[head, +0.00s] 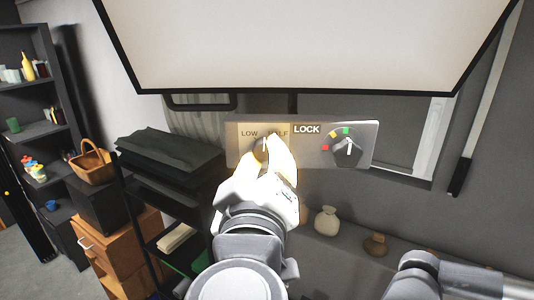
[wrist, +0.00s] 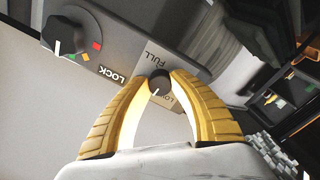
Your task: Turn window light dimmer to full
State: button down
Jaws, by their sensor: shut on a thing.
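The dimmer knob (wrist: 160,83) is small, round and dark, with a pale mark toward its lower edge in the wrist view. It sits on the light label plate of a grey panel (head: 313,151). My gripper (head: 270,143) covers the knob almost wholly in the head view. In the wrist view its two yellow fingers (wrist: 161,78) close on the knob from both sides. The word FULL (wrist: 156,61) shows above the knob and LOW, partly covered, below it. A large pale lit window panel (head: 310,40) is above in the head view.
A second knob (head: 347,149), marked LOCK, with coloured marks around it, is to the right on the same panel. A dark shelf (head: 45,130) and a wicker basket (head: 92,165) stand left. A pale pot (head: 326,222) is below right.

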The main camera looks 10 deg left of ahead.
jog(key=m, duration=0.7)
jog(key=shift+a, duration=0.1)
jog(key=m, duration=0.4)
jog(key=shift+g, duration=0.3)
jog(key=m, duration=0.3)
jog(key=shift+m+p, duration=0.3)
jog(key=m, duration=0.5)
jog(key=shift+r, duration=0.1)
jog(key=m, duration=0.4)
jog(key=shift+r+y, duration=0.1)
jog(key=shift+y, duration=0.2)
jog(key=shift+g, duration=0.3)
jog(key=c, duration=1.1)
grip_release()
jog(key=shift+w+a, duration=0.1)
